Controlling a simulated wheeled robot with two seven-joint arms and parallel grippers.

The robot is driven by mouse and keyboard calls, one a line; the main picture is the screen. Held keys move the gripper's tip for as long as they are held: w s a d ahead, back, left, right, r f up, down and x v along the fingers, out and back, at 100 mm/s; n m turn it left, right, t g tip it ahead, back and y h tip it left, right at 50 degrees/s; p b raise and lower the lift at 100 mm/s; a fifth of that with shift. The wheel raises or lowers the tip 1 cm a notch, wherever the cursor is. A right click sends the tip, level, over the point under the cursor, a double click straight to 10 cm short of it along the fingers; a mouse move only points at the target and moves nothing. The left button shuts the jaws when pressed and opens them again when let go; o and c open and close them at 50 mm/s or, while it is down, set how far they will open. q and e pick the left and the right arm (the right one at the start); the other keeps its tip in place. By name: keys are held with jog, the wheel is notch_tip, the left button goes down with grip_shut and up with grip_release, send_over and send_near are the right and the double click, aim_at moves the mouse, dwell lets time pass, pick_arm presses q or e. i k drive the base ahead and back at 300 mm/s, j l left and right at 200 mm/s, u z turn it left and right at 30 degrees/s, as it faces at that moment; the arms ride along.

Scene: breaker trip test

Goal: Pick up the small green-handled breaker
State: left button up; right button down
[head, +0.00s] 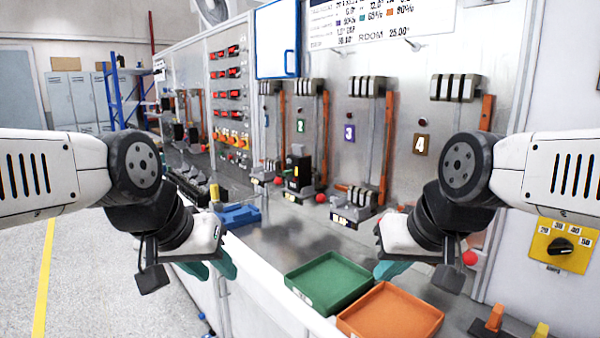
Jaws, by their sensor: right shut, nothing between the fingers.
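A black breaker (299,174) stands upright at the station marked 2, with a small green patch on its front. I cannot tell for sure that this patch is a green handle. Other dark breakers sit in a row in a rack (188,183) on the left of the bench; their handle colours are too small to tell. My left gripper (214,268) is at the bench's front edge, its teal fingers apart and empty. My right gripper (388,270) is shut and empty above the bench, beside the trays. Both are well in front of the breaker, touching nothing visible.
A green tray (330,308) and an orange tray (428,318) lie at the front of the bench. A blue fixture (240,217) is at left. Station 3's clamp base (352,206) and a yellow dial panel (562,246) are at right. The bench middle is clear.

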aim_at(301, 162)
jog(key=z, duration=2.25)
jog(key=u, duration=2.2)
jog(key=j, duration=0.25)
jog(key=j+z, duration=0.2)
jog(key=j, duration=1.1)
jog(key=i+j+z, duration=0.2)
jog(key=i+j, duration=0.3)
jog(key=i, duration=0.1)
